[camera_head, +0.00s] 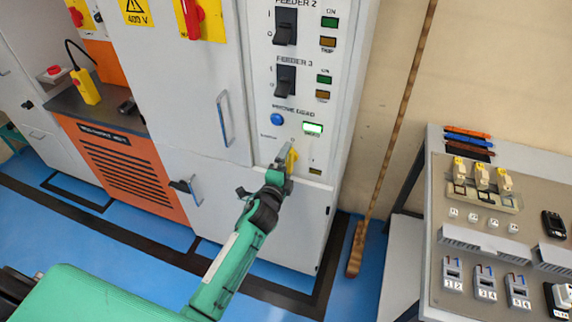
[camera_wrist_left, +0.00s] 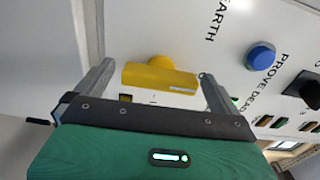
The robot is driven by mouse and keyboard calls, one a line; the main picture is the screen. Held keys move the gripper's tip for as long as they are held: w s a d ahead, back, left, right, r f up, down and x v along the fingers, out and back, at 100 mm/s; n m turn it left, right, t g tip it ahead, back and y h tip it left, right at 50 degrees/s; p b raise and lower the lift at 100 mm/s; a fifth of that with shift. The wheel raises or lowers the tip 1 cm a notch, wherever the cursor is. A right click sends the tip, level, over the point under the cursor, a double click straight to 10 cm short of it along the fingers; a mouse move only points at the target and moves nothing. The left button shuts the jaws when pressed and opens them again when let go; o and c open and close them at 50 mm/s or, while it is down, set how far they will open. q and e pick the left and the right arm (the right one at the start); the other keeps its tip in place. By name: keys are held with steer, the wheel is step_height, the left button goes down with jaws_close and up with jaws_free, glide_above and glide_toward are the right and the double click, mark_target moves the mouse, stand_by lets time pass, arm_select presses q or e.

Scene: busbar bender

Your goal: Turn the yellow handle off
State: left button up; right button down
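The yellow handle (camera_head: 292,158) is on the white cabinet panel, below the "PROVE DEAD" label and its blue button. In the left wrist view the yellow handle (camera_wrist_left: 160,77) is a bar on a round hub, lying between my two fingers. My left gripper (camera_head: 283,155) is at the panel in front of the handle, and partly hides it. In the left wrist view the left gripper (camera_wrist_left: 157,85) is open, with one finger near each end of the bar. Small gaps seem to show, but contact is hard to tell. My right gripper is not in view.
The blue button (camera_head: 278,119) and lit green indicator (camera_head: 312,128) are above the handle. Black switches (camera_head: 285,80) sit higher. A metal cabinet handle (camera_head: 225,117) is left. A broom (camera_head: 357,245) leans against the wall at right, beside a workbench (camera_head: 432,200).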

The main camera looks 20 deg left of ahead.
arm_select(q)
steer(key=shift+s, duration=0.1)
steer(key=s+b, duration=0.2)
steer(key=s, duration=1.1)
steer(key=shift+s+a, duration=0.25)
steer(key=shift+s, duration=0.05)
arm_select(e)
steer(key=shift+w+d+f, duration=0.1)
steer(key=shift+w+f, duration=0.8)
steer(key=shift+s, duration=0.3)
